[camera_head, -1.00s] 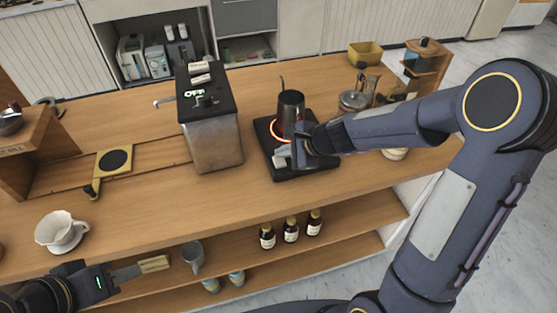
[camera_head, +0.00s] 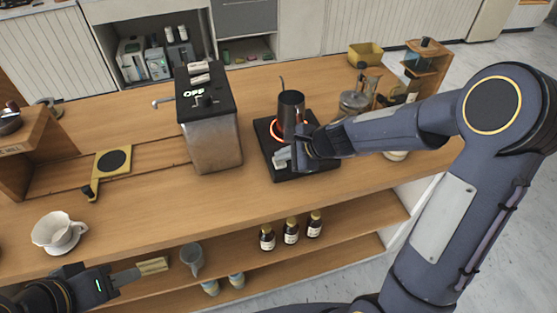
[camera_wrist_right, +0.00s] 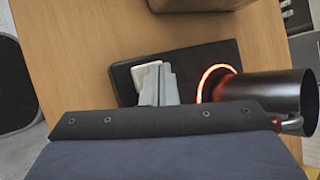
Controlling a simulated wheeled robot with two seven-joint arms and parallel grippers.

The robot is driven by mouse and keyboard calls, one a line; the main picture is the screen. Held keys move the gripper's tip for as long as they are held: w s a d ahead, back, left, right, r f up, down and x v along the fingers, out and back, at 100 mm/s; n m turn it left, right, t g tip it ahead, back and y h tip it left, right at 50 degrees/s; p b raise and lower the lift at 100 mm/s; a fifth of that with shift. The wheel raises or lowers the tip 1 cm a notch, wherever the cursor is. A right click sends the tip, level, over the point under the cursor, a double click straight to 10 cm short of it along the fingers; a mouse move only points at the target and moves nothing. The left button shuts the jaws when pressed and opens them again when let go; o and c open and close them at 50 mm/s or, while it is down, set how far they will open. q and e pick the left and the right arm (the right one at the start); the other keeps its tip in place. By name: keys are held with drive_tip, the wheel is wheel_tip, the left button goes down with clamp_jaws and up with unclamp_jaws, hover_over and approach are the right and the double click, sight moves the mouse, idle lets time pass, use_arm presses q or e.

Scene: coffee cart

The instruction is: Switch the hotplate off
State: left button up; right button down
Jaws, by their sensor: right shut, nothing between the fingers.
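The black hotplate (camera_head: 315,172) stands on the wooden counter, and its ring glows orange-red. It also shows in the right wrist view (camera_wrist_right: 123,80). A dark metal pitcher (camera_head: 291,110) stands on the glowing ring. A pale switch piece (camera_wrist_right: 146,72) sits on the hotplate's top beside the ring. My right gripper (camera_head: 284,157) is shut and empty, with its fingertips over the hotplate at this switch piece; I cannot tell whether they touch it. The fingers (camera_wrist_right: 160,80) partly hide it. My left gripper (camera_head: 128,277) is low at the front left, away from the hotplate; its jaws are unclear.
A metal box machine (camera_head: 212,135) with a black top stands left of the hotplate. A glass pot (camera_head: 353,103) and a wooden stand (camera_head: 428,62) are to its right. A white cup (camera_head: 58,232) sits at the front left. The counter in front of the hotplate is clear.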

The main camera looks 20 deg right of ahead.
sight(284, 162)
drive_tip(key=shift+f, duration=0.2)
drive_tip(key=shift+r, duration=0.1)
drive_tip(key=shift+r+p, duration=0.75)
drive_tip(key=shift+r, duration=0.15)
wheel_tip(284, 162, up, 6)
drive_tip(key=p, duration=0.5)
idle(0.4)
